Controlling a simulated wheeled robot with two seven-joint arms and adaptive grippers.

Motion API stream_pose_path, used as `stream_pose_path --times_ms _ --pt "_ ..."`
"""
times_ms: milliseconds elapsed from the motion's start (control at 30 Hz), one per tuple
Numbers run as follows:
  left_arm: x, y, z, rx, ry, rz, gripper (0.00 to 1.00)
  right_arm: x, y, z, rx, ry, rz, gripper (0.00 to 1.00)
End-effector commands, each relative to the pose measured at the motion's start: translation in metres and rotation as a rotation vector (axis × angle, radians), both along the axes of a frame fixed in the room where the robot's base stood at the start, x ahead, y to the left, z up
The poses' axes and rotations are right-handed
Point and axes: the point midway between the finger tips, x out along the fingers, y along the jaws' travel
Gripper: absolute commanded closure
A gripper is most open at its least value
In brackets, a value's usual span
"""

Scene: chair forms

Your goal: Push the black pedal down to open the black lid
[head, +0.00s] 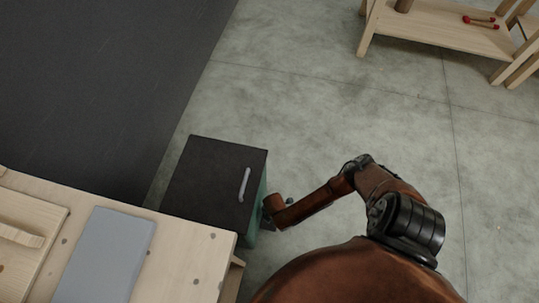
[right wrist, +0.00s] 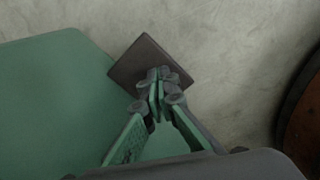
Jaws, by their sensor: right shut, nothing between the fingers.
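The black lid (head: 205,176) lies flat and closed on a green bin (head: 262,208), with a grey bar handle (head: 244,184) near its right edge. In the right wrist view the green bin (right wrist: 50,100) fills the left side, and the dark square pedal (right wrist: 146,58) sticks out from its side. My right gripper (right wrist: 161,78) is shut and empty, its fingertips over the near part of the pedal. I cannot tell if they touch it. In the head view my right arm reaches to the bin's right side; the pedal is hidden there. My left gripper is out of view.
A wooden table (head: 190,240) with a grey-blue panel (head: 115,255) stands close at the bin's lower left. A dark mat (head: 100,80) lies behind. A low wooden shelf (head: 440,33) is at the top right. The grey floor right of the bin is clear.

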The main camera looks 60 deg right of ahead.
Motion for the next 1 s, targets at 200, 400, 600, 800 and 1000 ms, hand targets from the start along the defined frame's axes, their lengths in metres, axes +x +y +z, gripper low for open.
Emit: stream_pose_path --times_ms 200,400,600,800,1000 --pt "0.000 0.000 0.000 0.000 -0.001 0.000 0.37 0.000 0.000 0.000 0.000 0.000 0.000 1.00" --pt "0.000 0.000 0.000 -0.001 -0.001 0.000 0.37 0.000 0.000 -0.001 0.000 0.000 0.000 1.00" --pt "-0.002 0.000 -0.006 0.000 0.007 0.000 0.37 -0.001 0.000 -0.010 -0.001 0.002 -0.001 1.00" --pt "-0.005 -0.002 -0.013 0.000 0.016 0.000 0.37 -0.001 0.000 -0.020 -0.001 0.002 0.000 1.00" --pt "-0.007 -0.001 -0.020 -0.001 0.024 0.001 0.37 -0.001 0.000 -0.029 -0.001 0.002 0.000 1.00"
